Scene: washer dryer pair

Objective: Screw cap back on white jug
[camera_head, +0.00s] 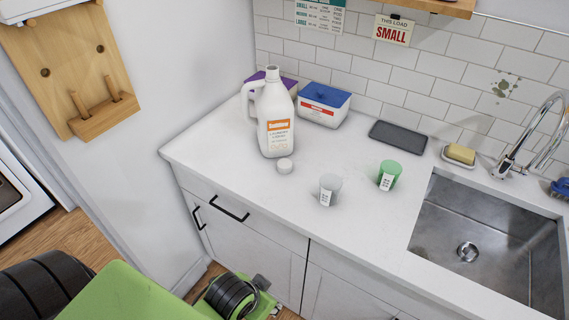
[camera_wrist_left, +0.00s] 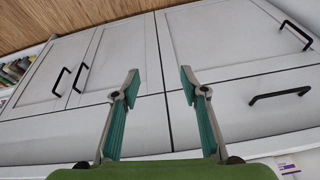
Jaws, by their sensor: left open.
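The white jug (camera_head: 273,115) stands upright on the counter in the head view, with an orange and white label and a handle on its left. Its neck at the top appears bare. A small white cap (camera_head: 285,166) lies on the counter just in front of the jug, apart from it. My left gripper (camera_wrist_left: 160,78) is open and empty in the left wrist view, facing the cabinet fronts (camera_wrist_left: 125,60). The jug and cap do not show in that view. Parts of my left arm show at the bottom of the head view. My right gripper is not in view.
A grey cup (camera_head: 330,189) and a green cup (camera_head: 389,175) stand right of the cap. Behind are a blue-lidded tub (camera_head: 323,104), a purple box (camera_head: 289,86) and a dark tray (camera_head: 398,137). The sink (camera_head: 480,240) opens at right. The counter's front left (camera_head: 225,165) is clear.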

